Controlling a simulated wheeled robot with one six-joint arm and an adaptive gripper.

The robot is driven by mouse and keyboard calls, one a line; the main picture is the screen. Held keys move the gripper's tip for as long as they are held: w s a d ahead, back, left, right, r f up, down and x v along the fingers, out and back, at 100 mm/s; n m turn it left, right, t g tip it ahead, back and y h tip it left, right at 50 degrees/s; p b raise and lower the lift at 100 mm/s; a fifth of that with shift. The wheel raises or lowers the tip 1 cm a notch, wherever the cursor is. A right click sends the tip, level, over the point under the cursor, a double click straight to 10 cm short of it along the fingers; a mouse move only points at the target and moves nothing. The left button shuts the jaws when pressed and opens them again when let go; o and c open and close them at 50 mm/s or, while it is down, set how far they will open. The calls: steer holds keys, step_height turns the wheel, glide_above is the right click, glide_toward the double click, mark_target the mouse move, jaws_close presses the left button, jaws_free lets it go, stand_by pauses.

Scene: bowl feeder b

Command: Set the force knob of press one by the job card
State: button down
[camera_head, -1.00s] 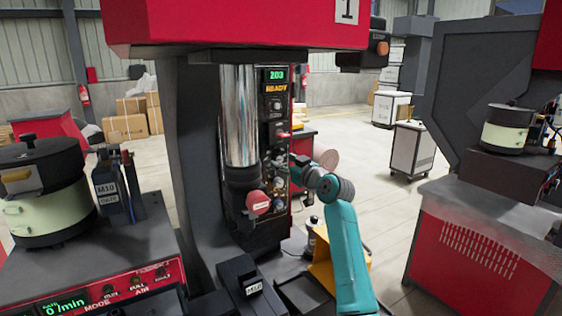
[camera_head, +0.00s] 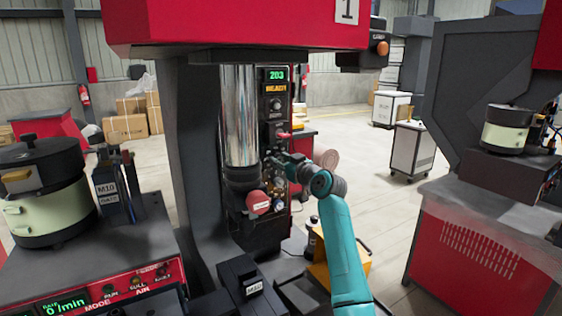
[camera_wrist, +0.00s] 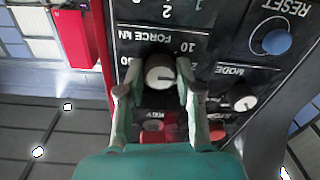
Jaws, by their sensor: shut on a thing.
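The force knob (camera_wrist: 160,74) has a pale face and a dark edge and sits under the "FORCE kN" lettering, which shows upside down in the wrist view. Its dial numbers are partly covered, and I cannot tell its exact setting. My gripper (camera_wrist: 160,88) is shut on the knob, one finger on each side. In the head view my gripper (camera_head: 276,158) reaches the control panel (camera_head: 276,105) of press one, hiding the knob. The panel display (camera_head: 276,75) reads 203 in green, with an orange word below, seemingly READY. I cannot make out a job card.
A blue reset button (camera_wrist: 277,41) and a mode knob (camera_wrist: 244,102) are near the force knob. A red key-marked part (camera_wrist: 152,137) lies below the fingers. A red mushroom button (camera_head: 258,202) and the shiny press cylinder (camera_head: 239,115) stand left of my gripper.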

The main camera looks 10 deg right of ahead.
steer(key=shift+m, duration=0.4)
steer(key=m, duration=0.3)
steer(key=shift+m, duration=0.3)
steer(key=m, duration=0.4)
steer(key=shift+m, duration=0.4)
steer(key=m, duration=0.4)
steer(key=shift+m, duration=0.3)
steer(key=shift+m+h, duration=0.3)
steer(key=shift+m, duration=1.9)
steer(key=c, duration=0.8)
jaws_free()
steer(key=shift+o, duration=0.2)
